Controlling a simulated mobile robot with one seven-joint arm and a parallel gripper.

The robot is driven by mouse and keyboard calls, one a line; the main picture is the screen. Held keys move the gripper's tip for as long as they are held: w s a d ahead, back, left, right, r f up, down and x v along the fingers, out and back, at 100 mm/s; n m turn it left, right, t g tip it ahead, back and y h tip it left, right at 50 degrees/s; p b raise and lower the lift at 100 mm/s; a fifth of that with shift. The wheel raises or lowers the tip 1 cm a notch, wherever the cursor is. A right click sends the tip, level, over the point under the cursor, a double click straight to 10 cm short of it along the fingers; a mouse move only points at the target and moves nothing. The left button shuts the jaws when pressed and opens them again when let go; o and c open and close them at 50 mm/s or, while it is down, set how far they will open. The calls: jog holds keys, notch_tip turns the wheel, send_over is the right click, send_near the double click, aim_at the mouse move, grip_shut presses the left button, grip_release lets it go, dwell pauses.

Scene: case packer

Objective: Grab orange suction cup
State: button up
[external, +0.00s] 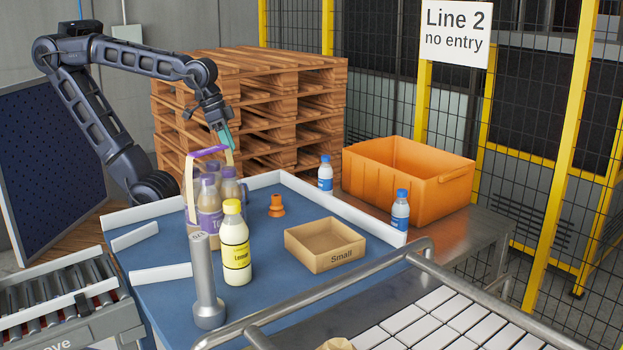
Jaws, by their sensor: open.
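The orange suction cup (276,206) stands upright on the blue table top (180,252), left of the cardboard box marked Small and right of the purple bottle carrier. It looks small, with a narrow top and a wider ribbed base. My gripper (227,138) hangs from the arm at the upper left, above and behind the carrier.
A bottle carrier (207,205), a yellow bottle (235,245) and a grey cylinder (207,290) stand left of the cup. A Small box (339,245), blue-capped bottles (400,211) and an orange crate (420,195) are to the right. White rails (330,205) edge the table.

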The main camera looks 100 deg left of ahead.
jog(key=w+d+r+n+g, duration=0.2)
jog(key=w+d+n, duration=0.3)
jog(key=w+n, duration=0.25)
jog(key=n+g, duration=0.2)
jog(key=n, duration=0.7)
send_near(275, 196)
jog(key=shift+s+d+f+m, duration=0.1)
jog(key=shift+d+f+m, duration=0.05)
jog(key=shift+f+m, duration=0.1)
notch_tip(275, 196, down, 10)
jog(key=shift+d+r, duration=0.1)
grip_shut()
